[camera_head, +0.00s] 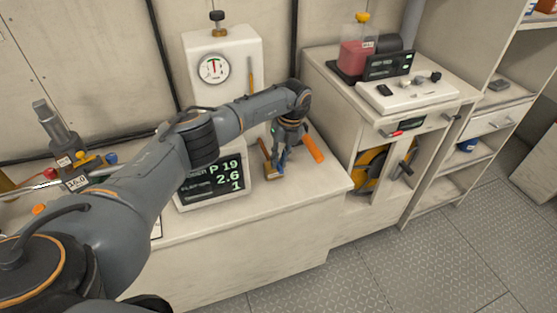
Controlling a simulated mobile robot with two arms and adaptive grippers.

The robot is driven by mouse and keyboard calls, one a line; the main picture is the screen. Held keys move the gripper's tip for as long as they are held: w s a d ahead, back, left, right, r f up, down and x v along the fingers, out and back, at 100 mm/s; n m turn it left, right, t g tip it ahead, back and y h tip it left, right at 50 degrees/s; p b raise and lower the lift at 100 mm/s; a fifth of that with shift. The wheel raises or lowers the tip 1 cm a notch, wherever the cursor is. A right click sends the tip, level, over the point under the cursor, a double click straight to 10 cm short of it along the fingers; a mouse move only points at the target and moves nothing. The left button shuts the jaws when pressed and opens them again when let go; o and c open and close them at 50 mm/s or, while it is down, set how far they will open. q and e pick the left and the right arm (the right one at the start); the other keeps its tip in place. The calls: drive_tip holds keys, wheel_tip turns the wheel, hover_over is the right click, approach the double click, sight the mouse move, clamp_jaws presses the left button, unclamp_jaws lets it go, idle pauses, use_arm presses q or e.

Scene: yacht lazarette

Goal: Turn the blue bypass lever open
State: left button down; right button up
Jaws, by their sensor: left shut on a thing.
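The blue bypass lever (282,160) shows as a small blue patch at the fingertips of my left gripper (281,164), on the bench top right of the display. My left gripper reaches down from above and is shut on the lever. The fingers hide most of the lever, so its exact angle cannot be told. A brass-coloured fitting (267,171) is beside the fingertips on the left. My right gripper is not in view.
An orange handle (313,149) stands close right of the gripper. A display panel (212,184) is on the left, and a white gauge box (222,62) behind. A cabinet (345,118) rises on the right. The bench front right (315,180) is clear.

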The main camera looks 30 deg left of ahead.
use_arm(q)
drive_tip(key=shift+r, duration=0.1)
drive_tip(key=c, duration=1.3)
unclamp_jaws()
drive_tip(key=r, duration=0.4)
drive_tip(key=w+d+r, duration=0.1)
drive_tip(key=r, duration=0.2)
drive_tip(key=w+r, duration=0.1)
drive_tip(key=r, duration=0.3)
drive_tip(key=shift+d+r, duration=0.25)
drive_tip(key=shift+r, duration=0.1)
